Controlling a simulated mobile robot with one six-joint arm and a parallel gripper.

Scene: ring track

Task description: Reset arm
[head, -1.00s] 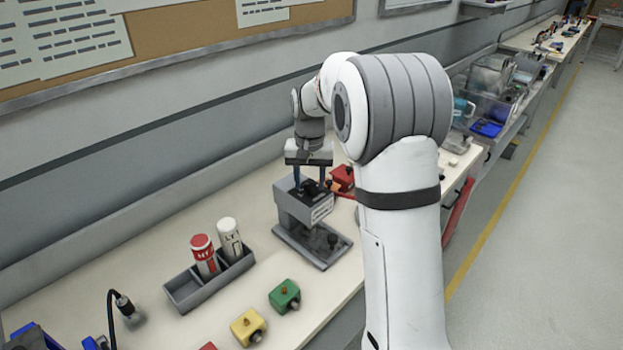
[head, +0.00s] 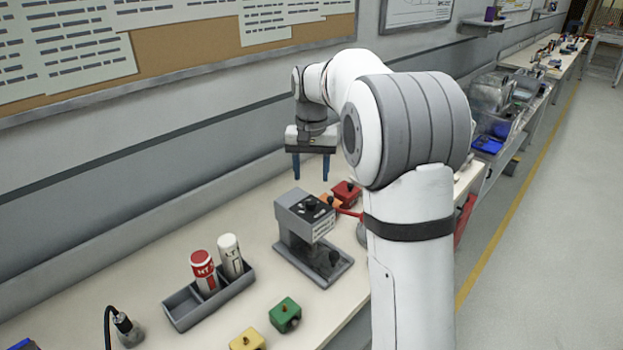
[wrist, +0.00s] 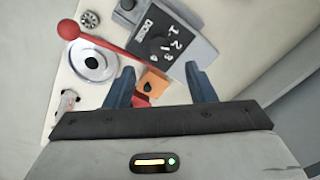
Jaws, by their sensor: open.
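My gripper (head: 311,168) hangs from my raised arm, pointing down above the back of the bench, with its two blue fingers apart and nothing between them. Below it stands a grey machine (head: 305,217) with a dark knob on top. In the wrist view my gripper (wrist: 160,85) shows open fingers, with the grey machine's numbered dial face (wrist: 165,40) beyond them. An orange block (wrist: 153,83) shows between the fingers in that view, farther off on the bench.
A red block (head: 346,192) sits right of the machine. A grey holder (head: 182,310) carries a red and a white canister. Green (head: 285,314) and yellow (head: 247,340) blocks lie in front. A red-handled lever (wrist: 95,40) stands beside the machine. Air around my gripper is clear.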

